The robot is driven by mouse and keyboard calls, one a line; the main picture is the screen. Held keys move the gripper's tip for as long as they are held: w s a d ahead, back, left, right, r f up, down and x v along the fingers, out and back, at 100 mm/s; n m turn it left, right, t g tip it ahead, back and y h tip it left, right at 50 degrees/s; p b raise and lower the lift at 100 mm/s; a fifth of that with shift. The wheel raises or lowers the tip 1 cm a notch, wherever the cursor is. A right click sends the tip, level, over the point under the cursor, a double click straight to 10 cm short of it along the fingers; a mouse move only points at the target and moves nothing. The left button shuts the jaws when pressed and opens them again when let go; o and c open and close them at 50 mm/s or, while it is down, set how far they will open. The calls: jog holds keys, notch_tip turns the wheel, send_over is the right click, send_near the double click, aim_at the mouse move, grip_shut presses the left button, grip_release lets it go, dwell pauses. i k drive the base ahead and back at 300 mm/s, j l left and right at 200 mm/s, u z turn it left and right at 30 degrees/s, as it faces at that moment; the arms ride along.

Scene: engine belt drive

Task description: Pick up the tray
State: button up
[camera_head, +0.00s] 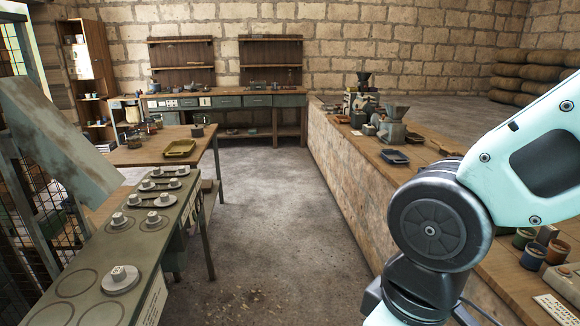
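Two shallow trays show in the head view. A yellow tray (180,148) lies flat on the wooden table at the left, near its right side. A smaller dark blue tray (394,156) lies on the long counter at the right, in front of a grey machine with a hopper. Both look empty. My arm fills the right side of the view, but my gripper is out of the picture, so its state and its place relative to the trays are hidden.
A green bench (95,245) with several round weights stands at the left front. The wooden table (135,158) is behind it. The long counter (345,150) runs along the right, with cups and machines. The concrete floor (270,210) between is clear. A workbench (225,100) stands at the back wall.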

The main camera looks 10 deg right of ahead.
aim_at(393, 157)
jog(key=i+z, duration=0.1)
jog(key=i, duration=0.5)
jog(key=i+j+z, duration=0.1)
jog(key=i, duration=0.5)
jog(key=i+j+z, duration=0.1)
jog(key=i, duration=0.5)
jog(key=i+j+z, duration=0.2)
jog(key=i+z, duration=0.25)
jog(key=i+j+z, duration=0.3)
jog(key=z, duration=0.15)
jog(key=i+j+z, duration=0.6)
jog(key=j+z, duration=0.3)
jog(key=j, duration=0.15)
jog(key=i+j+z, duration=0.1)
jog(key=j, duration=0.25)
jog(key=i+j+z, duration=0.15)
jog(key=j, duration=0.2)
